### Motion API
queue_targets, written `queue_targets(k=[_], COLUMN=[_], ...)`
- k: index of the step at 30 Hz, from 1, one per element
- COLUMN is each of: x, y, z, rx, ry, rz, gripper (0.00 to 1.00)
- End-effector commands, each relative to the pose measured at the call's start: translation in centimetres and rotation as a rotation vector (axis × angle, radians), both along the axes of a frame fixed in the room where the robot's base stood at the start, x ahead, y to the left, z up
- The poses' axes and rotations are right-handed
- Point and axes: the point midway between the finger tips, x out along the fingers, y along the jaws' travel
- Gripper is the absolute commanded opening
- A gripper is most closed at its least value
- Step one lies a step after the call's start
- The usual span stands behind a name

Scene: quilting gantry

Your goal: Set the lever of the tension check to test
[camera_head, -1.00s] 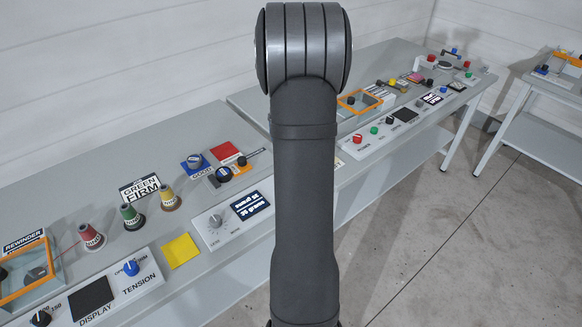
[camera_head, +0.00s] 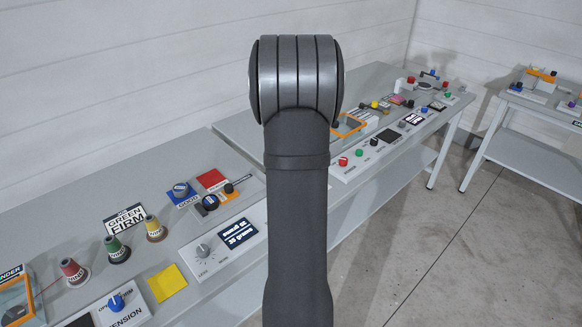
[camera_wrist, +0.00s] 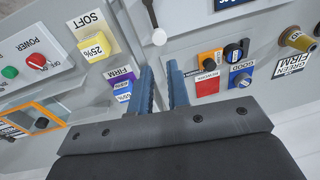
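A lever with a dark rod (camera_wrist: 149,8) and a pale round end stands at the top centre of the wrist view, near a dark display. It may be the tension check's lever; its test marking is not readable. My gripper (camera_wrist: 159,68) shows two blue fingers spread apart with nothing between them, below the lever in the picture and apart from it. In the head view, a white panel with a grey dial (camera_head: 203,251) and a lit display (camera_head: 238,233) reading in grams stands left of my arm. My arm hides the gripper and that lever there.
A yellow SOFT block (camera_wrist: 95,47) and a purple FIRM block (camera_wrist: 121,76) lie left. Thread cones (camera_head: 117,249) stand on the near bench. A yellow sheet (camera_head: 169,283) lies there too.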

Motion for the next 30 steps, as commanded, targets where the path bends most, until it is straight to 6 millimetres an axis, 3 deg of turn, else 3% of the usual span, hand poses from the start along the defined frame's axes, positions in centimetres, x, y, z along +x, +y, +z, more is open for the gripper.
queue_targets(k=[2, 6, 15, 21, 30], x=[0.0, 0.2, 0.7, 0.9, 0.9], y=[-1.8, -4.8, -10.1, -11.3, -11.2], z=[-1.7, -4.2, -7.1, -7.5, -7.5], rx=[0.084, 0.25, 0.482, 0.522, 0.522], ry=[0.011, -0.001, -0.093, -0.122, -0.123], rz=[-0.038, -0.114, -0.273, -0.311, -0.31], gripper=[0.0, 0.0, 0.0, 0.0, 0.0])
